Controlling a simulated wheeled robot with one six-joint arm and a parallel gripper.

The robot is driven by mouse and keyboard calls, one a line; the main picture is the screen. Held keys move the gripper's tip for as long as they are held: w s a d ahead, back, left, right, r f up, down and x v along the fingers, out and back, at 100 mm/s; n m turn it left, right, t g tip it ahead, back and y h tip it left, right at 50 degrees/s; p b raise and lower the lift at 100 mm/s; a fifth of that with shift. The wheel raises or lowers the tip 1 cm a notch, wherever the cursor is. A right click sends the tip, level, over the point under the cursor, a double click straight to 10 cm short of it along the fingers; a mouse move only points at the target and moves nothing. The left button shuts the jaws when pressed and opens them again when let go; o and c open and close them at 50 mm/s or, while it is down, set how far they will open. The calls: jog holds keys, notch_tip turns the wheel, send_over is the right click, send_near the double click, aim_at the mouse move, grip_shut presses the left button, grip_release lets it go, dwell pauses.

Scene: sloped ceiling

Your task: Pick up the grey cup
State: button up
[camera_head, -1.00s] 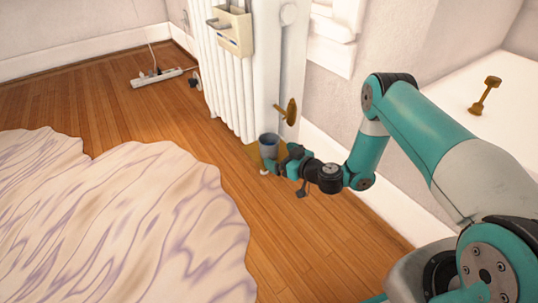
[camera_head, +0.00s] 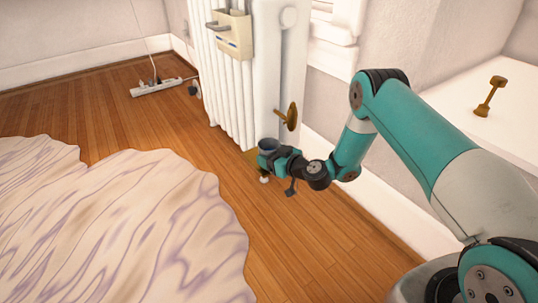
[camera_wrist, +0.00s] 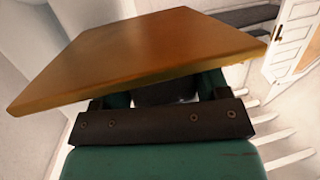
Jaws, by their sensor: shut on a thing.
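The grey cup (camera_head: 268,144) is upright by the foot of the radiator in the head view. Its rim shows above my gripper (camera_head: 274,158), whose teal jaws are shut on it and hide its lower part. A brown-yellow thing shows just behind and left of the cup, low down. In the wrist view, a flat brown board-like surface (camera_wrist: 140,55) fills the space before my gripper (camera_wrist: 165,95) and covers the fingertips. The cup cannot be made out clearly there.
The white radiator (camera_head: 225,75) stands close behind the cup, with a brass valve (camera_head: 289,116) beside it. A pale wavy rug (camera_head: 110,220) covers the left floor. A power strip (camera_head: 157,88) lies at the back. Bare wooden floor (camera_head: 300,240) is clear in front.

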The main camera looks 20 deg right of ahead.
aim_at(262, 141)
jog(key=shift+r, duration=0.1)
jog(key=shift+r+p, duration=0.5)
jog(key=shift+p, duration=0.05)
notch_tip(262, 141, up, 3)
jog(key=shift+p, duration=1.2)
jog(key=s+a+p, duration=0.2)
jog(key=a+p, duration=0.1)
jog(key=a, duration=0.5)
jog(key=s+a+p, duration=0.3)
jog(key=a, duration=0.6)
jog(key=shift+s+f, duration=0.3)
jog(key=shift+f, duration=0.05)
